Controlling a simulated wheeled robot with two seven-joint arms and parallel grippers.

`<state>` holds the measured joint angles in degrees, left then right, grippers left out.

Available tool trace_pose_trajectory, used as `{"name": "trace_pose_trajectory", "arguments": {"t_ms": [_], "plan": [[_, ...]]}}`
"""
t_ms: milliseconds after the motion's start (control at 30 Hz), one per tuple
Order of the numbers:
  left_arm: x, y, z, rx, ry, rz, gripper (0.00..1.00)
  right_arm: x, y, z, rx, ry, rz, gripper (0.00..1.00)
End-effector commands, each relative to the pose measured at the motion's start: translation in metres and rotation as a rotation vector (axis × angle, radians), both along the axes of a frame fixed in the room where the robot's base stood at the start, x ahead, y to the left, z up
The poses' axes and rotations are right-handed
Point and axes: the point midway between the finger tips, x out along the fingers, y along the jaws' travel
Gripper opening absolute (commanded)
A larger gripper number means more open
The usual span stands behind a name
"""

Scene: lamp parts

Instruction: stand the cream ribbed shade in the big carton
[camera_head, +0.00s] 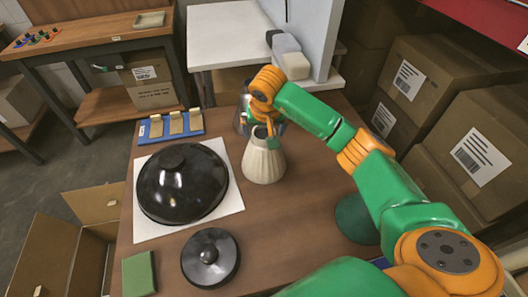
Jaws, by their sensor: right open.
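The cream ribbed shade (264,168) stands upright on the brown table, narrow end up. My right gripper (262,132) is over its top, with the jaws open and the fingers at the upper rim. Whether a finger touches the rim or reaches inside, I cannot tell. The gripper hides part of the shade's top. An open carton (90,262) stands on the floor beyond the table's left edge, flaps spread; its inside is only partly in view. My left gripper is not in view.
A black dome shade (182,184) sits on a white sheet (150,229). A black round base (210,258), a green block (138,273) and a blue tray (170,127) are also on the table (270,225). A grey metallic object (241,112) is behind the gripper. Closed cartons (470,150) stand at right.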

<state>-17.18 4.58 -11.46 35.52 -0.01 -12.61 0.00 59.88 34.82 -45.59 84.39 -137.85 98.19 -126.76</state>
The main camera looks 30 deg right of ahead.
Motion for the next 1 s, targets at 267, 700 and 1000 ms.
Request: {"name": "trace_pose_trajectory", "arguments": {"t_ms": [267, 700, 1000], "plan": [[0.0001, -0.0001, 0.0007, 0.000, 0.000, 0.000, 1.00, 0.0035, -0.0019, -0.0104, -0.002, 0.000, 0.001, 1.00], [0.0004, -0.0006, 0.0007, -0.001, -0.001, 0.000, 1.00, 0.0037, -0.0019, -0.0094, -0.001, -0.002, 0.000, 0.00], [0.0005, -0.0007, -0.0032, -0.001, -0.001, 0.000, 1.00, 0.0046, -0.0021, -0.0032, -0.001, -0.006, -0.001, 0.00]]}}
